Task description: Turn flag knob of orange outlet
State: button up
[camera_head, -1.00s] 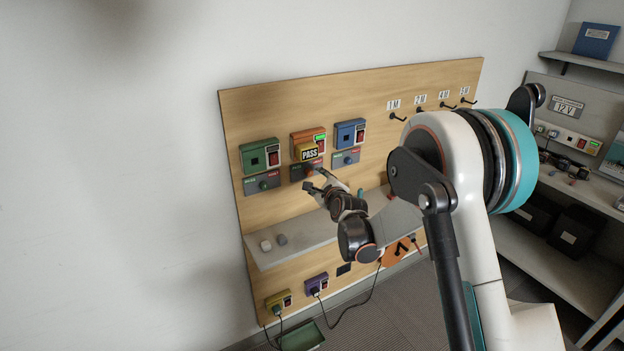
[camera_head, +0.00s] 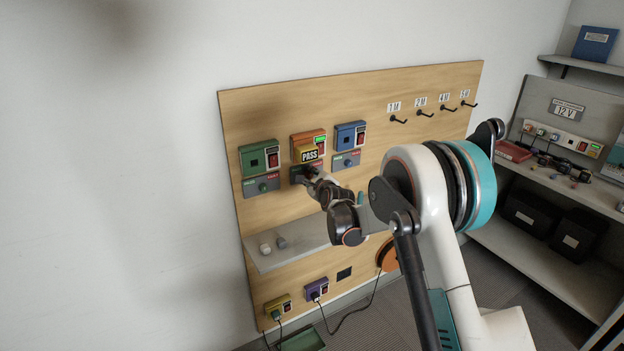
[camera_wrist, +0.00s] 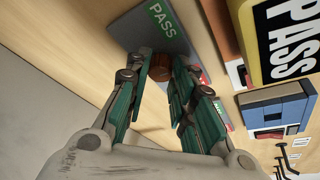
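The orange outlet (camera_head: 303,136) is on the wooden wall board, between a green and a blue one, with a yellow PASS piece (camera_head: 309,156) on its front. Below it is a grey flag plate (camera_head: 295,176), partly hidden by my gripper (camera_head: 311,177). In the wrist view the plate (camera_wrist: 135,32) has a green PASS field and a partly covered red field. Its brown knob (camera_wrist: 160,72) shows between the fingertips of my gripper (camera_wrist: 161,62). The fingers stand apart on either side of the knob; I cannot tell whether either touches it.
The green outlet (camera_head: 260,157) and blue outlet (camera_head: 350,134) have their own flag plates close by. A grey shelf (camera_head: 300,250) with two small knobs lies below my gripper. Labelled hooks (camera_head: 425,113) are at upper right. Yellow and purple outlets with cables are low on the board.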

grip_shut()
jog(key=n, duration=0.1)
jog(key=n+t+b, duration=0.1)
jog(key=shift+a+f+n+h, duration=0.1)
jog(key=shift+f+n+h, duration=0.1)
jog(key=shift+n+h, duration=0.2)
jog(key=shift+s+f+n+t+b, duration=0.1)
jog(key=shift+n+t+b, duration=0.75)
jog(key=shift+n, duration=0.55)
jog(key=shift+n+t+b, duration=0.25)
jog(key=shift+n+b, duration=0.25)
jog(key=shift+n, duration=0.5)
jog(key=o, duration=0.8)
grip_release()
jog(key=shift+c, duration=0.2)
